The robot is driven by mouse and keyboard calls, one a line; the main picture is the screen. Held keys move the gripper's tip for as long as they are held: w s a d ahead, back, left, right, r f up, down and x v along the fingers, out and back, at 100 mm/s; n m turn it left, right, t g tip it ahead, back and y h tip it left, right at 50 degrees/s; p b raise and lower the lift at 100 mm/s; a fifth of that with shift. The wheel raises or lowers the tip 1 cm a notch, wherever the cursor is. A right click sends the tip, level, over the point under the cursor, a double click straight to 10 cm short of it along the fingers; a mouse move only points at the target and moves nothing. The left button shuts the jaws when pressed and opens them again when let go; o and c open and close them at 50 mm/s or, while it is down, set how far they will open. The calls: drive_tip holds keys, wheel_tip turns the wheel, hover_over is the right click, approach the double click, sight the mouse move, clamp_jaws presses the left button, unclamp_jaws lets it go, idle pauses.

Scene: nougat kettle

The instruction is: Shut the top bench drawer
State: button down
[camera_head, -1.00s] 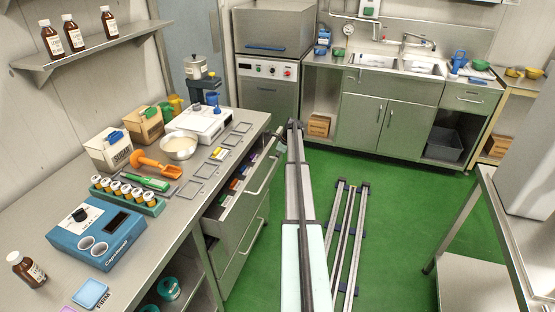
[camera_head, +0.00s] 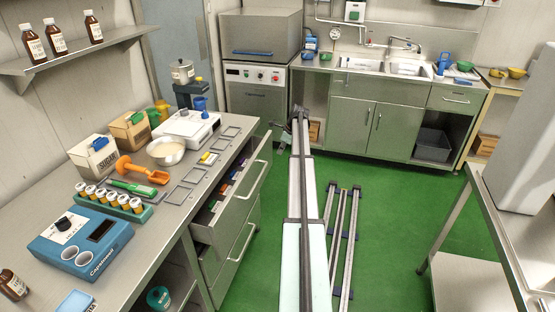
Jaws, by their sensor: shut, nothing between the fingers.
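The top bench drawer (camera_head: 238,206) stands pulled out from the left bench, with several coloured items showing inside. Its long bar handle (camera_head: 256,182) runs along the front face. My arm stretches away from the camera, on the floor side of the drawer. My gripper (camera_head: 282,138) is small and partly hidden at the arm's far end, beyond the handle's far end. It looks shut and empty, and apart from the drawer in this view. Its fingertips are hard to make out.
The bench top (camera_head: 150,228) holds a blue device (camera_head: 80,243), a scale (camera_head: 190,128) and a bowl (camera_head: 165,151). A lower drawer (camera_head: 236,258) looks closed. Green floor (camera_head: 390,230) is clear right of the rails (camera_head: 342,240). A steel table (camera_head: 500,215) stands at right.

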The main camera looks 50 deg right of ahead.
drive_tip(key=s+a+f+t+y+b, duration=0.1)
drive_tip(key=s+a+f+b, duration=0.1)
drive_tip(key=s+a+b, duration=0.7)
drive_tip(key=s+a+f+t+b, duration=0.2)
drive_tip(key=s+a+b, duration=0.2)
drive_tip(key=s+a, duration=0.55)
drive_tip(key=t+y, duration=0.1)
approach(238, 212)
drive_tip(key=x, duration=0.5)
drive_tip(key=shift+a+f, duration=0.1)
drive_tip(key=shift+f, duration=0.1)
drive_tip(key=shift+w+a, duration=0.2)
drive_tip(key=shift+w, duration=0.1)
